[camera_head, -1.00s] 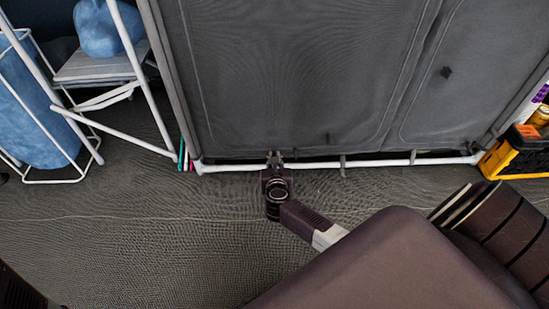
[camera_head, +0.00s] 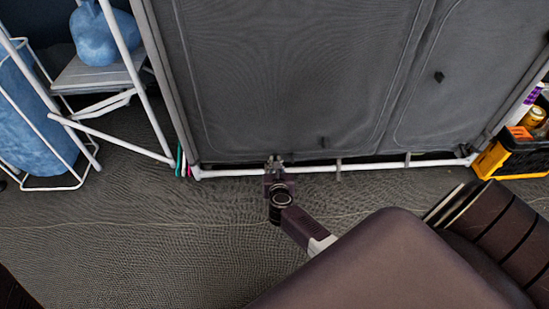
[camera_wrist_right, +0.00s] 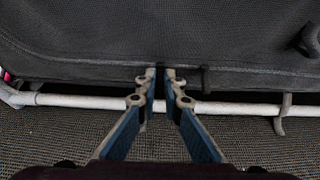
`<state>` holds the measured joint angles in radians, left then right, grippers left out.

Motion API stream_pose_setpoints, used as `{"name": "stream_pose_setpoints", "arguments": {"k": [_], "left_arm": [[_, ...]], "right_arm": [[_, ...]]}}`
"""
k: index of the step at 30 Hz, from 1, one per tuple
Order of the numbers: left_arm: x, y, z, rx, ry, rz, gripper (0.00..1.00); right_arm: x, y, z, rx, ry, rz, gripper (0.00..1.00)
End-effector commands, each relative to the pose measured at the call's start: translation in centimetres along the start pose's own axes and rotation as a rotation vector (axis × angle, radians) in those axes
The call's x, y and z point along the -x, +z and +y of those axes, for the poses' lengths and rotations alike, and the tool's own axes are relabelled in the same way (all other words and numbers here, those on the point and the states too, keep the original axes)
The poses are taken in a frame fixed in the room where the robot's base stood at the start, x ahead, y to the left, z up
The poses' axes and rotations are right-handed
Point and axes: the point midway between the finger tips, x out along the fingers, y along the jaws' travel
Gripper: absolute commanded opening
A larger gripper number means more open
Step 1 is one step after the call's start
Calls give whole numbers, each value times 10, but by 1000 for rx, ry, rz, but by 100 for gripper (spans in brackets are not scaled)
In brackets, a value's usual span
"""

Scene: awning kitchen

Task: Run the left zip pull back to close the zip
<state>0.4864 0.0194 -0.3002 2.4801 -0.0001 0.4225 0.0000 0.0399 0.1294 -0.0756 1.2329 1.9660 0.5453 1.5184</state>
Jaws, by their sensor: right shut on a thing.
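The grey fabric cover (camera_head: 290,70) has curved zip seams on its front and fills the upper middle of the head view. My right gripper (camera_head: 274,160) is at its lower edge, left of centre. In the right wrist view my right gripper (camera_wrist_right: 161,75) is shut on a small dark piece, which I take to be the left zip pull (camera_wrist_right: 161,84), mostly hidden by the fingers. It is close to the bottom seam. A dark tab (camera_wrist_right: 206,80) hangs just right of the fingers. My left gripper is not in view.
A white rod (camera_head: 235,172) with grey hooks (camera_head: 338,170) runs along the bottom of the cover. Dark tabs (camera_head: 439,77) show farther right. A white rack (camera_head: 100,72) with blue items stands left. A yellow-black crate (camera_head: 500,155) stands right. The floor in front is clear.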

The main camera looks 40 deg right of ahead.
Motion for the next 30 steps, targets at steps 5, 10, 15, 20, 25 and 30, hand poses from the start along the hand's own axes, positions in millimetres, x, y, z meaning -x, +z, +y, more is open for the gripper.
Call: {"name": "stream_pose_setpoints", "arguments": {"k": [5, 10, 15, 20, 25, 30], "left_arm": [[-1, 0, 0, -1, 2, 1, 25], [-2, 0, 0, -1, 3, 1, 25], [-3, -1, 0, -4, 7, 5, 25], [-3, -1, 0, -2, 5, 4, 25], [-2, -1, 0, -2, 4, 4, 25], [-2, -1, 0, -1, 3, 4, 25]], "right_arm": [[-1, -1, -6, 3, -12, 1, 22], [0, -1, -4, 2, -9, 1, 25], [0, 0, -3, 1, -7, 1, 25], [4, 9, -3, 0, -7, -1, 25], [13, 32, -3, -3, -7, -3, 25], [24, 58, -4, -1, -8, -2, 25]]}}
